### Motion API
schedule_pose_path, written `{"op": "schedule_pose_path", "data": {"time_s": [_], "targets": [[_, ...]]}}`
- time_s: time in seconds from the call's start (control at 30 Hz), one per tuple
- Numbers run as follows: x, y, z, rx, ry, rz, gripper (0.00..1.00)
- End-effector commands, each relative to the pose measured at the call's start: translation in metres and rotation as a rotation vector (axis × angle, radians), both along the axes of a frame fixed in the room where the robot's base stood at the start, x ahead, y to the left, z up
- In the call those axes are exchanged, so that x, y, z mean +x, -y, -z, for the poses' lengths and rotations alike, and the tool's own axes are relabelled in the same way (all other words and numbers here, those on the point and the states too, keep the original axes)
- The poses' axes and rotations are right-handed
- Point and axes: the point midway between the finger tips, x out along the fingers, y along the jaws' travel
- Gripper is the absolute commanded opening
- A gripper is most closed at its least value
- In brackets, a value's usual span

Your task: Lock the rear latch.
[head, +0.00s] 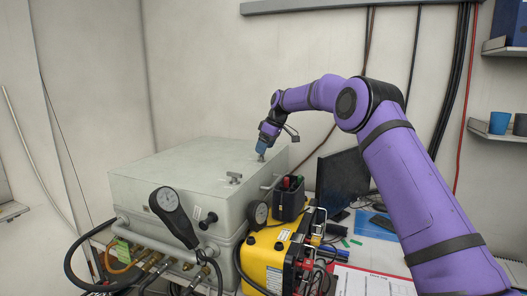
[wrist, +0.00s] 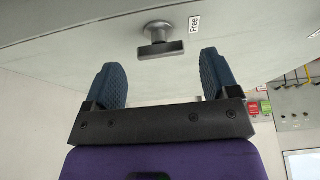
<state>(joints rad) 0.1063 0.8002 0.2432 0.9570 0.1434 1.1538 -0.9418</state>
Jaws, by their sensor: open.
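The grey panel box (head: 190,172) has small metal latches on its lid. The rear latch (head: 261,158) is at the far right of the lid, directly below my gripper (head: 264,148). In the wrist view the rear latch (wrist: 163,42) is a T-shaped handle on a round stem, its bar lying roughly crosswise in the picture. A white label reading "Free" (wrist: 194,23) is beside it. My gripper (wrist: 161,72) is open, its blue fingertips apart, with the handle just beyond the gap between them and not held. Another latch (head: 234,177) stands nearer on the lid.
A yellow case (head: 266,262), a dark bin (head: 288,202) and a monitor (head: 342,180) stand to the right. The lid's left part is clear.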

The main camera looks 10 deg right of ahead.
Motion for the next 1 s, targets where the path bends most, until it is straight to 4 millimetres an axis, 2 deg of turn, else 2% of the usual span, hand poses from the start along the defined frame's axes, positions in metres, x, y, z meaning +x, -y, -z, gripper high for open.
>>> {"op": "schedule_pose_path", "data": {"time_s": [0.2, 0.53, 0.73, 0.77, 1.0], "targets": [[0.004, -0.005, 0.017, -0.001, -0.001, 0.001, 0.81], [0.005, -0.006, 0.019, 0.000, 0.000, 0.000, 0.81], [0.005, -0.006, 0.019, 0.000, 0.000, 0.000, 0.35], [0.005, -0.006, 0.019, 0.000, 0.000, 0.000, 0.31], [0.004, -0.006, 0.019, 0.000, 0.000, 0.015, 0.32]]}}
